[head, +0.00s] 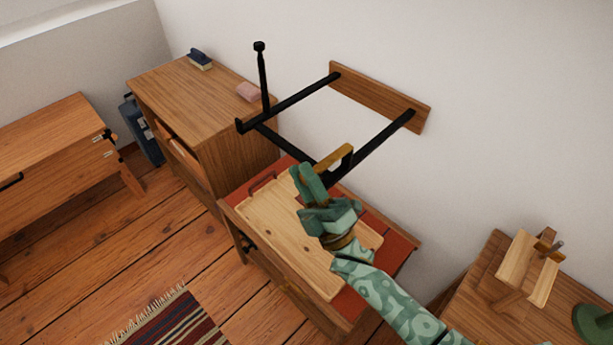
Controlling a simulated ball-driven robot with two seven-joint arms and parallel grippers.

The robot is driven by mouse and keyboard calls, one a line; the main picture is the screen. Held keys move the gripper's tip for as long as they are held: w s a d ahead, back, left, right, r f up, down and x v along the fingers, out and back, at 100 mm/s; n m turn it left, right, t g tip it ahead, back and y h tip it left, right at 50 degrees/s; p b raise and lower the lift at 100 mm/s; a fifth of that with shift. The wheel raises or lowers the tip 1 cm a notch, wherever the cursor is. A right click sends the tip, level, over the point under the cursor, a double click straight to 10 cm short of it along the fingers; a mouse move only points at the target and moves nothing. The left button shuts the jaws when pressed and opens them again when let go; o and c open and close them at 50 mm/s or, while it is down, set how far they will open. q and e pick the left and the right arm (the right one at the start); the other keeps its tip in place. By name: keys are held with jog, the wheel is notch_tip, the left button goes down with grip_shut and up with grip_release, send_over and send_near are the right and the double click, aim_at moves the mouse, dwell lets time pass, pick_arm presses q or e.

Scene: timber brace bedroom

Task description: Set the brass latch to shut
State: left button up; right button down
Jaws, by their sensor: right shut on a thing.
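The brass latch (338,156) is a short brass-coloured bent bar at the near side of a black metal frame (290,104). The frame stands out from a wooden board (380,97) on the wall. My green right gripper (321,173) comes up from the lower right and is shut on the brass latch. Its fingers and hand hide the lower part of the latch and the frame corner behind. I cannot tell the exact latch position. My left gripper is not in view.
Below is a cabinet with a red top (402,233) bearing a wooden tray (277,232). A black rod with a knob (262,75) stands up at the frame's left corner. A wooden cabinet (188,95) stands behind left, a side table (480,290) at right.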

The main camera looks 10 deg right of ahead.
jog(key=shift+f+n+g+y+b, duration=0.25)
jog(key=shift+n+g+y, duration=0.1)
jog(key=shift+n+y, duration=0.15)
jog(key=shift+f+n+g+y+b, duration=0.2)
jog(key=shift+n+g+y, duration=0.15)
jog(key=shift+n+y, duration=0.15)
jog(key=c, duration=1.3)
grip_release()
jog(key=b+v, duration=0.4)
jog(key=v, duration=1.2)
jog(key=shift+s+f, duration=0.1)
